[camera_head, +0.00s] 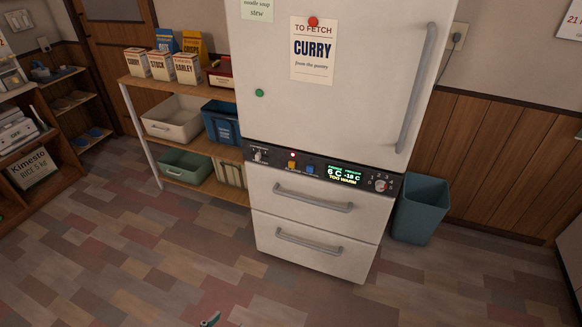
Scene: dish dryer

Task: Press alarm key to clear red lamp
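The control strip (270,158) runs across the white fridge between its upper door and the drawers. A small red lamp (292,155) on it looks lit. Just below the lamp is an orange key (292,165), with a blue key (310,170) to its right. Key labels are too small to read. The display (345,175) shows 6 C, -18 C and "TOO WARM". A small grey-teal tip (210,319) at the bottom edge, far below the strip, seems to be part of my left gripper; most of it is out of frame. My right gripper is not in view.
A knob (381,185) sits at the strip's right end. A blue bin (420,208) stands right of the fridge. A wooden shelf (160,90) with boxes and tubs stands to its left. The tiled floor (180,260) in front is clear.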

